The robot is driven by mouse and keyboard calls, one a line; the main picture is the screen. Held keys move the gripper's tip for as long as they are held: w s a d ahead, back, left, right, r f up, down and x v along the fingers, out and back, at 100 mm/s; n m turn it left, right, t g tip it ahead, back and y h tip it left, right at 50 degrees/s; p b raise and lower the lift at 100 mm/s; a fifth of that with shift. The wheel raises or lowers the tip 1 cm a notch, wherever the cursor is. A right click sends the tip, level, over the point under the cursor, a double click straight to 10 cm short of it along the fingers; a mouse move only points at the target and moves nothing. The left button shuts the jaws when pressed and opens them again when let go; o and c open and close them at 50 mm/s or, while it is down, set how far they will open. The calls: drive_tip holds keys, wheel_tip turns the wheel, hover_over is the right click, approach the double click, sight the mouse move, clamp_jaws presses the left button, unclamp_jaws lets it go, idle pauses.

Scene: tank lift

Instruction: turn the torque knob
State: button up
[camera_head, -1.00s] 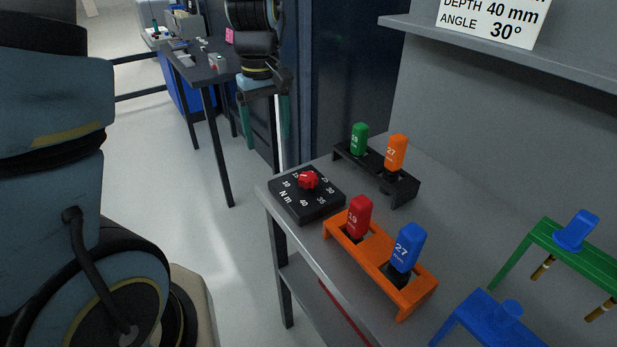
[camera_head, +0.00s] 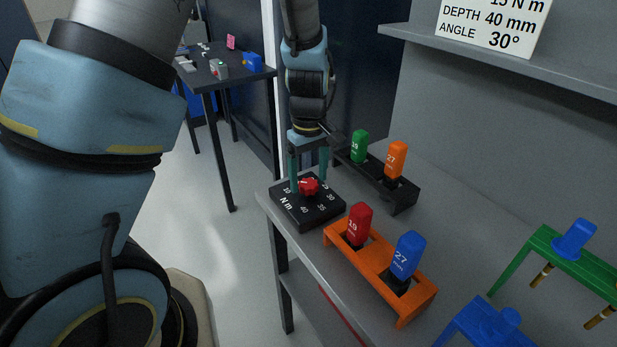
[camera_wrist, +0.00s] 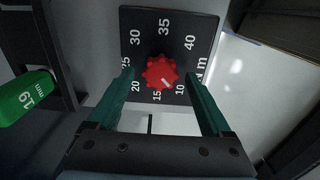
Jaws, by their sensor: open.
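The torque knob (camera_head: 309,186) is red and lobed, on a black dial box (camera_head: 308,211) with white numbers and "N m". The box sits at the left corner of the grey bench. In the wrist view the knob (camera_wrist: 160,73) lies between and just beyond my fingertips, and its white mark points toward the lower right, between 15 and 10. My gripper (camera_head: 309,182) points down over the box with its teal fingers spread, one on each side of the knob. The gripper also shows open in the wrist view (camera_wrist: 158,80). Whether the fingers touch the knob or box is unclear.
A black rack (camera_head: 405,192) with green and orange tools stands close behind the box. An orange rack (camera_head: 342,241) with red and blue tools stands in front. A sign (camera_head: 490,22) rests on the shelf. A green stand (camera_head: 570,259) is at right.

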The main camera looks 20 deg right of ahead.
drive_tip(key=shift+f, duration=0.65)
clamp_jaws()
drive_tip(key=shift+m, duration=0.4)
drive_tip(key=m, duration=0.3)
drive_tip(key=shift+m+b, duration=0.3)
drive_tip(key=shift+b, duration=0.1)
drive_tip(key=shift+m+b, duration=0.3)
drive_tip(key=shift+m, duration=1.9)
